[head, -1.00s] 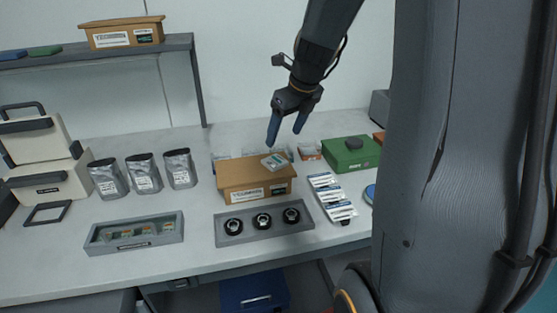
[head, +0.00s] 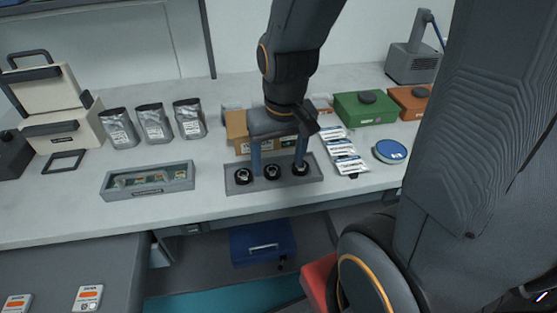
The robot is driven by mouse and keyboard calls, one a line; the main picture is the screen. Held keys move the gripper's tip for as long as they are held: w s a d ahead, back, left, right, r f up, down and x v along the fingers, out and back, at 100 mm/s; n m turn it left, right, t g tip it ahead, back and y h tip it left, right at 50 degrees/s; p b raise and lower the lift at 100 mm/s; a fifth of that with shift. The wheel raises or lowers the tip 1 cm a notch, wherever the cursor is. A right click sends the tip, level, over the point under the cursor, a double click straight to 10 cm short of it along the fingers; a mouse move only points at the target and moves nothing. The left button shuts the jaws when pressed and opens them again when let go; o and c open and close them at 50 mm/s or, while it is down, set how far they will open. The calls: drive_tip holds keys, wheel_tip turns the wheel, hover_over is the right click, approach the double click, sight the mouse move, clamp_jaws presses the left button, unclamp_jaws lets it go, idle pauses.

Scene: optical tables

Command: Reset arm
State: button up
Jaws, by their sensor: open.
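My gripper (head: 279,160) points down in the middle of the head view, its two blue fingers spread apart. It is open, with nothing seen between the fingers. It hangs in front of the cardboard box (head: 237,127) and over the grey tray (head: 315,178) with round black-and-white parts (head: 243,176). The fingertips appear close to the tray, but I cannot tell whether they touch it. My gripper and wrist hide much of the cardboard box.
Silver pouches (head: 155,124) and a grey case (head: 148,182) stand to the left. White-and-blue packets (head: 344,152), a blue round tin (head: 390,151) and a green box (head: 365,109) stand to the right. The table (head: 75,205) is clear at its front left.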

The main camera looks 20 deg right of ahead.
drive_tip(key=shift+s+f+n, duration=0.1)
drive_tip(key=shift+s+n, duration=0.1)
drive_tip(key=shift+n, duration=0.1)
drive_tip(key=shift+f, duration=0.2)
